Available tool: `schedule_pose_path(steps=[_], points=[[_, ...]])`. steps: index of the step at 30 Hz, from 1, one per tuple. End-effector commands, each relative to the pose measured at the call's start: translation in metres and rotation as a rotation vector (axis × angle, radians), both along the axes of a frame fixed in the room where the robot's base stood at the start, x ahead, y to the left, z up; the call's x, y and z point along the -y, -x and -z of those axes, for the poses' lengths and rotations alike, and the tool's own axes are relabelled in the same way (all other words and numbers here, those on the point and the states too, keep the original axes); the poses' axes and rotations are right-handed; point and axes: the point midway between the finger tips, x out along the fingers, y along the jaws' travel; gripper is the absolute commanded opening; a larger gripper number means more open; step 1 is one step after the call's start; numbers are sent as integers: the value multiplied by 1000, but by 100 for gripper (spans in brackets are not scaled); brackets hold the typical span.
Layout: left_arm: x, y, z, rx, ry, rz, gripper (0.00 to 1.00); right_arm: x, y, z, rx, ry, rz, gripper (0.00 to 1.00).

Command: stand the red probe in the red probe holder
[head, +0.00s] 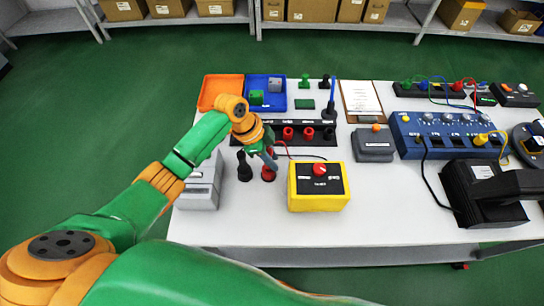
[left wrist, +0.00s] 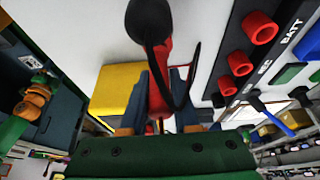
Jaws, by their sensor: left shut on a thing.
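The red probe (left wrist: 157,92) shows between the finger pads of my left gripper (left wrist: 160,80) in the left wrist view, and the gripper is shut on it. In the head view my left gripper (head: 267,158) is just above the red probe holder (head: 268,175), near the front left of the white table. The fingers hide most of the probe there. I cannot tell whether its tip is inside the holder. A black holder (head: 244,170) stands close by on the left. My right gripper is not in view.
A yellow box with a red button (head: 319,196) stands right of the red holder. A grey box (head: 200,190) is at the left edge. Behind are a dark strip with red sockets (head: 325,151), an orange tray (head: 214,86) and a blue tray (head: 266,79).

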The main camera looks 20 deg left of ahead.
Motion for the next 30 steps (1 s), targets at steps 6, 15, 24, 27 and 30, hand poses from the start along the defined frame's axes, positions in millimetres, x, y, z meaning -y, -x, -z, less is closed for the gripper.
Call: schedule_pose_path(steps=[6,15,24,27,30], points=[[0,0,5,0,0,0,0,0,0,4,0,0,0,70],[0,0,11,0,1,0,0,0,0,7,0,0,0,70],[0,0,13,0,0,0,59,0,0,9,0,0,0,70],[0,0,13,0,1,0,64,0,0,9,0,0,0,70],[0,0,13,0,1,0,64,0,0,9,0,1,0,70]])
